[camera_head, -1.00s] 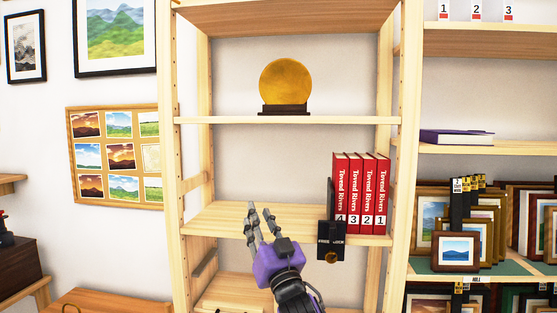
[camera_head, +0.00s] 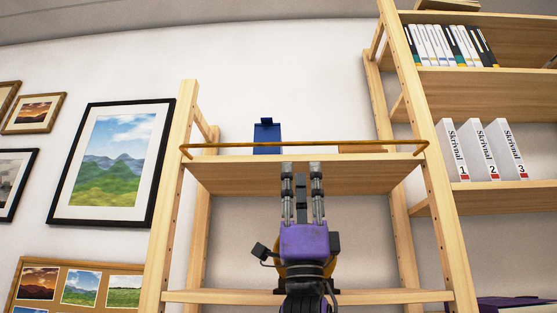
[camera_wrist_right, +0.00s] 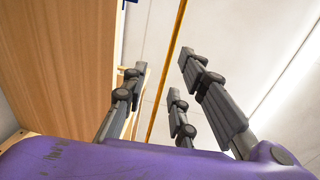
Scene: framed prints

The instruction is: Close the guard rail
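The guard rail (camera_head: 235,148) is a thin golden bar. In the head view it runs across the front of the top shelf (camera_head: 240,175), slightly above its edge, with its ends at the two front posts. It also shows in the right wrist view as a golden rod (camera_wrist_right: 167,75). My right gripper (camera_head: 302,172) points up in front of the top shelf, its fingertips just below the bar in the picture. The right wrist view shows its fingers (camera_wrist_right: 158,72) apart and empty, with the bar beyond them. I cannot tell whether they touch it. My left gripper is not in view.
A blue upright object (camera_head: 267,137) and a low wooden piece (camera_head: 362,149) are on the top shelf behind the bar. Framed pictures (camera_head: 115,165) hang at left. Another bookcase with white volumes (camera_head: 485,150) stands at right. The wall above the shelf is bare.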

